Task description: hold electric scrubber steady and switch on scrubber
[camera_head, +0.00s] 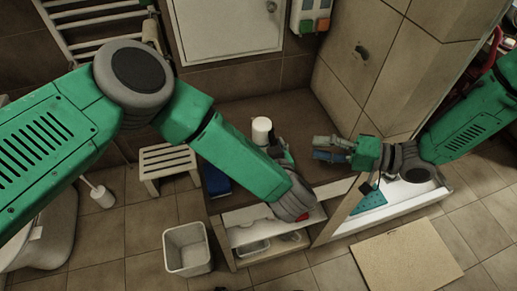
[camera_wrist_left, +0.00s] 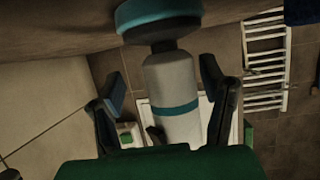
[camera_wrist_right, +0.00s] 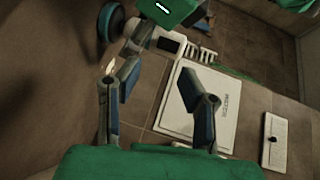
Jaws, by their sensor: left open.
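The electric scrubber (camera_head: 262,128) stands upright on its brush head on the brown counter top (camera_head: 285,108). In the left wrist view its white body with a teal band (camera_wrist_left: 176,100) lies between the fingers of my left gripper (camera_wrist_left: 165,90), which is open around it with gaps on both sides. In the head view my left forearm hides the scrubber's lower part. The right wrist view shows its white body (camera_wrist_right: 166,40) and teal head beyond my fingers. My right gripper (camera_head: 330,148) is open and empty, to the right of the scrubber and apart from it.
A dark blue item (camera_head: 216,180) lies on the counter's left part. Open cabinet shelves (camera_head: 245,233) are below. A white stool (camera_head: 168,158) and bin (camera_head: 187,248) stand at left; a beige panel (camera_head: 408,262) lies on the floor. A tiled wall (camera_head: 365,75) rises behind my right gripper.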

